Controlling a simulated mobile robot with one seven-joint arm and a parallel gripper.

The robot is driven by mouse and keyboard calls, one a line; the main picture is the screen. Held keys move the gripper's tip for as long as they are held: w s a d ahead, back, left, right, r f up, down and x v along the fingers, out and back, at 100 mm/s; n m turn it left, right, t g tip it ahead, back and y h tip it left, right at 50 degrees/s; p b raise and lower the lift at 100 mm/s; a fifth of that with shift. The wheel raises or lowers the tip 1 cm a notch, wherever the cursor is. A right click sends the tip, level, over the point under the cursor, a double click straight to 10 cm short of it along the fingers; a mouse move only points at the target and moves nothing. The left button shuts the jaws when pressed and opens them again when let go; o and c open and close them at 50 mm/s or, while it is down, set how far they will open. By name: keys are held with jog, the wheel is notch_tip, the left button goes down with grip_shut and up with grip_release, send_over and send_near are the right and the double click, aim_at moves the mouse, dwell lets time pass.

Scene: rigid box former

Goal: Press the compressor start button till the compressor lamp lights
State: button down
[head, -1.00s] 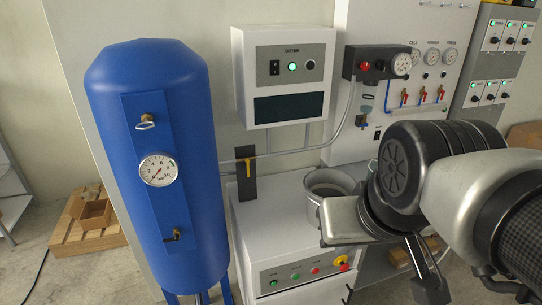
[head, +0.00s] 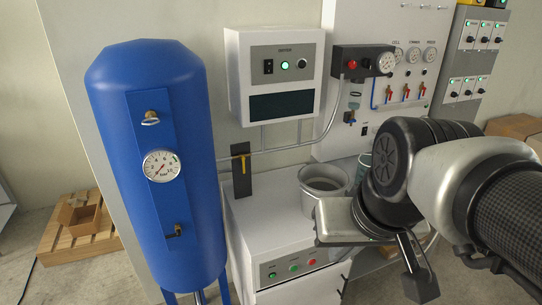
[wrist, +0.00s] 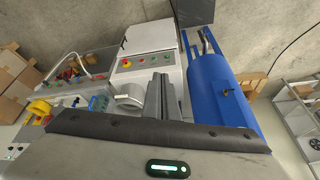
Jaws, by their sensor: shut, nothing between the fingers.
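The compressor's control panel (head: 300,268) is on the white cabinet below the dryer box. It carries a green round item (head: 272,275) at left, a second green one (head: 294,268) and a red button (head: 312,262). Their labels are too small to read, so I cannot tell lamp from start button or whether the lamp is lit. In the wrist view the panel (wrist: 133,71) also shows, with a yellow-and-red knob (wrist: 125,63) at one end. My gripper (wrist: 160,78) is shut and empty, apart from the panel. In the head view its fingertips are not clearly seen.
A blue tank (head: 150,90) with a gauge stands left of the cabinet. A grey pot (head: 324,180) sits on the cabinet top. A white dryer box (head: 240,75) and a valve board (head: 335,20) are behind. Open floor lies at lower left, beside a wooden pallet (head: 75,248).

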aim_at(295, 269)
jog(key=w+a+f+m+g+y+b, duration=0.1)
jog(key=w+a+f+m+y+b, duration=0.3)
jog(key=f, duration=0.5)
jog(key=w+a+f+m+g+y+b, duration=0.1)
jog(key=w+a+f+m+y+b, duration=0.15)
jog(key=w+f+m+y, duration=0.4)
jog(key=w+a+f+m+g+y+b, duration=0.1)
jog(key=a+f+y+b, duration=0.3)
jog(key=f, duration=0.7)
jog(key=w+d+f+m+t+b, duration=0.3)
jog(key=w+d+f+m+t, duration=0.15)
jog(key=f+m, duration=0.2)
jog(key=w+d+f+m+t+b, duration=0.35)
jog(key=f+m+t, duration=0.2)
jog(key=f, duration=0.25)
jog(key=d+f+m+t+h+b, duration=0.1)
jog(key=d+f+m+t+h, duration=0.1)
jog(key=d+f+m+h, duration=0.2)
jog(key=w+d+f+m+t+h+b, duration=0.1)
jog(key=d+f+m+t+h, duration=0.2)
jog(key=f, duration=0.7)
jog(key=shift+d+f+m+h, duration=0.4)
jog(key=shift+d+m+h, duration=0.35)
jog(key=shift+h, duration=0.4)
jog(key=shift+w, duration=0.15)
